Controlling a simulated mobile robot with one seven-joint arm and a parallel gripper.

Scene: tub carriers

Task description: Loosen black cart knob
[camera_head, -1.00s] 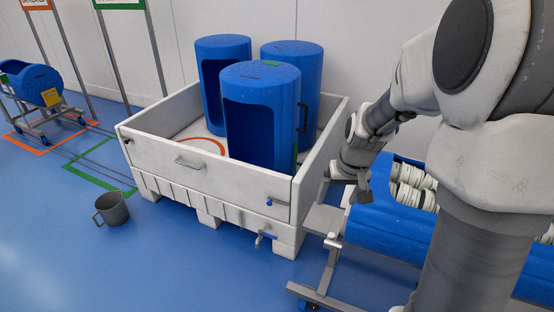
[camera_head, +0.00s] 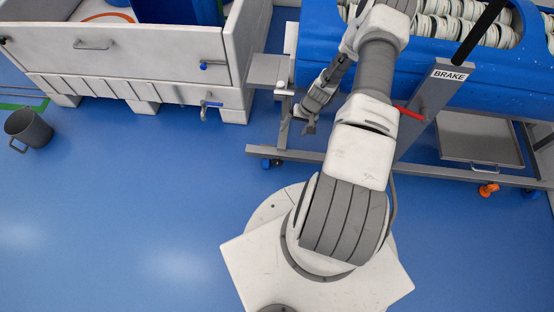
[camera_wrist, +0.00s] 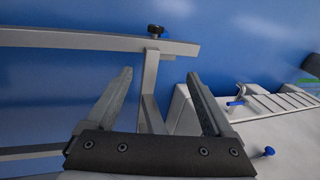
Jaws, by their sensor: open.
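In the head view, my gripper (camera_head: 308,128) hangs low at the left end of the cart (camera_head: 400,168). I cannot make out the black knob in the head view.
The cart carries a blue tub (camera_head: 318,50) and a post labelled BRAKE (camera_head: 448,76) with a red lever (camera_head: 409,113). An orange knob (camera_head: 488,189) is low at right. The white crate (camera_head: 140,45) stands at left. A grey jug (camera_head: 30,128) is on the open floor.

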